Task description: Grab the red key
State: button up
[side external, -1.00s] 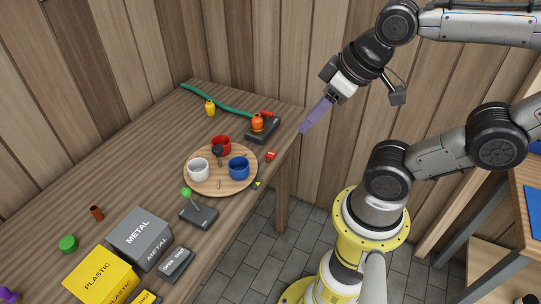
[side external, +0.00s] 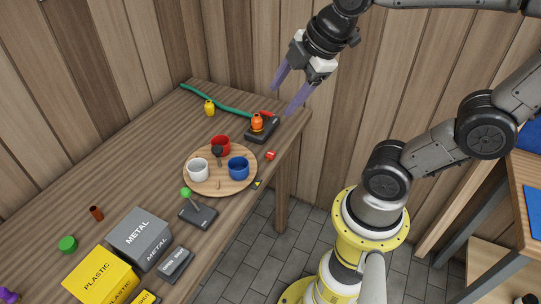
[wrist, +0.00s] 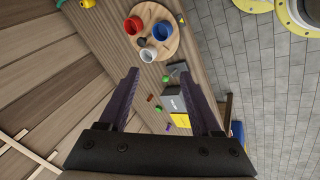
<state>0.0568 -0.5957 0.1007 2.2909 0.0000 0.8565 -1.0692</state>
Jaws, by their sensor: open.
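A small red item (side external: 271,155) lies near the table's right edge, beside the round wooden board; it is too small to confirm as the red key. Another red piece (side external: 266,114) shows at the dark grey device (side external: 262,130) at the table's far end. My gripper (side external: 282,101) is open and empty, with its purple fingers spread above the far right end of the table, near that device.
The round board (side external: 222,187) holds red (side external: 221,144), white (side external: 198,170) and blue (side external: 239,168) mugs. An orange object (side external: 257,123) stands on the device. A green-knobbed lever (side external: 198,214) and grey METAL box (side external: 139,238) stand nearer. A green hose (side external: 228,107) lies behind.

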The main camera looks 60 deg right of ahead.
jog(key=w+d+f+n+g, duration=0.1)
jog(key=w+d+f+n, duration=0.15)
jog(key=w+n, duration=0.2)
jog(key=n+g, duration=0.2)
jog(key=g, duration=0.3)
send_over(272, 152)
notch_tip(272, 152, down, 22)
jog(key=shift+s+r, duration=0.1)
jog(key=shift+s, duration=0.05)
jog(key=shift+w+a+f, duration=0.1)
jog(key=shift+f, duration=1.45)
jog(key=shift+w+f, duration=0.1)
jog(key=shift+f, duration=1.4)
grip_shut()
